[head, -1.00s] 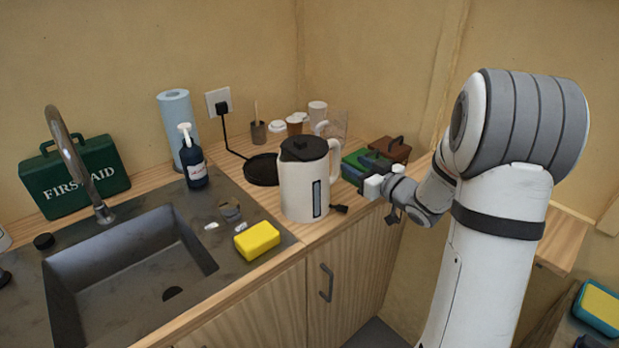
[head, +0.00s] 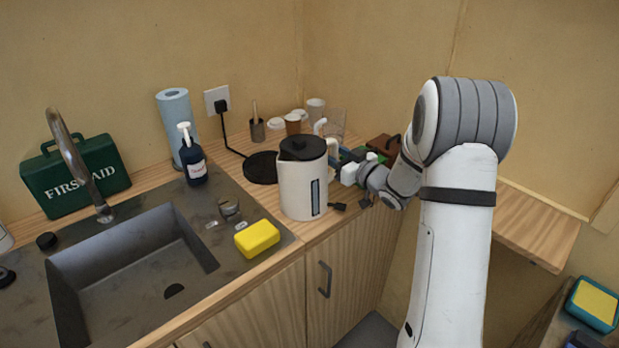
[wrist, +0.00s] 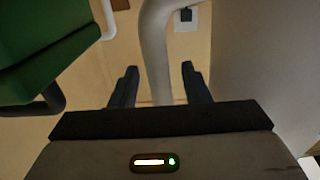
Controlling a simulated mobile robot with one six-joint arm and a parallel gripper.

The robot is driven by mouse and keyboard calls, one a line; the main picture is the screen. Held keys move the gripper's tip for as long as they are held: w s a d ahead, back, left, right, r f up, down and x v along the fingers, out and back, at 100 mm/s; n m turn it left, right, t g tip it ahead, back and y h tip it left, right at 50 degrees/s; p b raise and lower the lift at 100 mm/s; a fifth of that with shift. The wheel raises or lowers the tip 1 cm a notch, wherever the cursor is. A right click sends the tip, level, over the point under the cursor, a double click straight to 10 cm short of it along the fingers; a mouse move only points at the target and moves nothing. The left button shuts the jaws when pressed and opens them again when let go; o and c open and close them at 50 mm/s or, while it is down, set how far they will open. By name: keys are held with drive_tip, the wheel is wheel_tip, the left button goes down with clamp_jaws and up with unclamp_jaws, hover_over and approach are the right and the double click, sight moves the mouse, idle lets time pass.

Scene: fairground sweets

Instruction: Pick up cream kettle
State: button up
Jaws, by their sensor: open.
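The cream kettle (head: 302,188) with a black lid stands upright on the wooden worktop, right of the sink and in front of its round black base. Its handle is on the right side, partly hidden by my gripper in the head view. In the wrist view the pale kettle handle (wrist: 155,45) runs between the two dark fingers of my gripper (wrist: 158,85), which are apart and not closed on it. The kettle body (wrist: 265,60) fills the right of the wrist view. In the head view my gripper (head: 338,165) is at the handle; its fingertips are hard to make out.
A green box (wrist: 45,45) is close left of my fingers in the wrist view. A brown box (head: 383,146) is behind my gripper. A black plug (head: 338,206) lies right of the kettle. A yellow sponge (head: 257,239) is in front left. Several cups stand behind.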

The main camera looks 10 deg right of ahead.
clamp_jaws()
idle(0.3)
idle(0.3)
